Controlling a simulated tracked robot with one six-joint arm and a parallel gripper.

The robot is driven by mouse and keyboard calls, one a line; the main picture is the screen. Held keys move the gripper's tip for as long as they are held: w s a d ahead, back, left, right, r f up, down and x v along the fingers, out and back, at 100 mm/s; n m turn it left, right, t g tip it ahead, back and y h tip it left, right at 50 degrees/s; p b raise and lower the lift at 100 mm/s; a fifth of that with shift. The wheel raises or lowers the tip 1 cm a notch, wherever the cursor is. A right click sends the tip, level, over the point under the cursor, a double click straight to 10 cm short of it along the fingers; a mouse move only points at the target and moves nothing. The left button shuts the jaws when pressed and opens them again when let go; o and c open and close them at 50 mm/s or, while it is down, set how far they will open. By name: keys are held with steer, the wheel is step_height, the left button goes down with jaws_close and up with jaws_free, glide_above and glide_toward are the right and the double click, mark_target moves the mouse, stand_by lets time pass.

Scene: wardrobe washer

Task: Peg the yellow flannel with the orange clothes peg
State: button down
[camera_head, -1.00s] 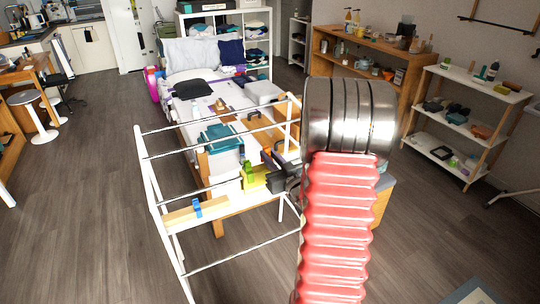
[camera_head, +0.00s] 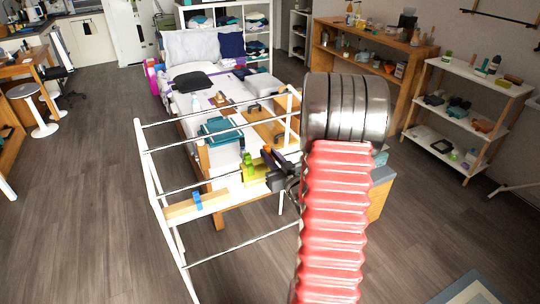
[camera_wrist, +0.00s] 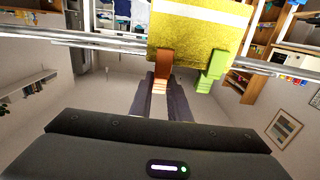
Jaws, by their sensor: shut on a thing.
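The yellow flannel (camera_head: 254,172) hangs over a rail of the white drying rack (camera_head: 150,170), beside a green peg (camera_head: 247,160). In the wrist view the flannel (camera_wrist: 200,30) fills the top middle, with the green peg (camera_wrist: 211,70) at its edge. The orange clothes peg (camera_wrist: 164,62) is between the fingertips of my gripper (camera_wrist: 160,82) and overlaps the flannel's edge, left of the green peg. My gripper is shut on it. I cannot tell whether the peg's jaws grip the cloth. In the head view my gripper (camera_head: 279,172) is right beside the flannel.
A blue peg (camera_head: 198,200) sits on a wooden bar of the rack. Metal rails (camera_wrist: 100,42) run close to my gripper. A bed (camera_head: 190,72) stands behind the rack. Wooden shelves (camera_head: 375,55) line the right wall. The floor left of the rack is clear.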

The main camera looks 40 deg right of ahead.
steer(key=shift+f, duration=0.55)
steer(key=c, duration=1.6)
jaws_free()
